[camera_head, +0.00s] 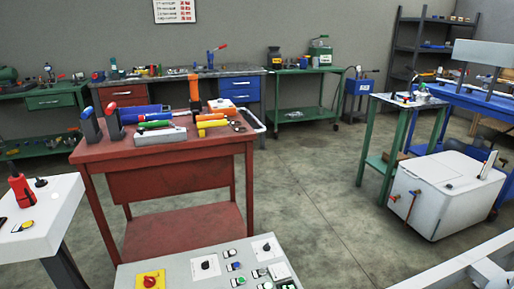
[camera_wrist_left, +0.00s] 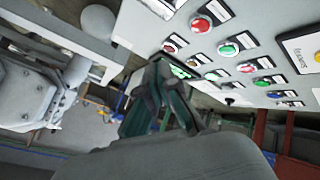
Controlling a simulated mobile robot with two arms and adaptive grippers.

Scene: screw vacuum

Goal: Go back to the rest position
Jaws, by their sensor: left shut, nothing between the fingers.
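My left gripper (camera_wrist_left: 160,88) shows only in the left wrist view, at the centre. Its dark fingers are together and hold nothing. A light control panel (camera_wrist_left: 240,30) with red, green and blue buttons lies just beyond and to the right of it. I cannot tell whether the fingers touch the panel. In the head view the control panel (camera_head: 215,271) is at the bottom centre, with a yellow-backed red knob at its left. Neither gripper shows in the head view.
A red workbench (camera_head: 160,153) with tools on it stands beyond the panel. A white pedestal (camera_head: 40,228) is at the left. A white box (camera_head: 440,195) and a green table (camera_head: 404,103) stand at the right. Grey floor (camera_head: 310,185) between them is clear.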

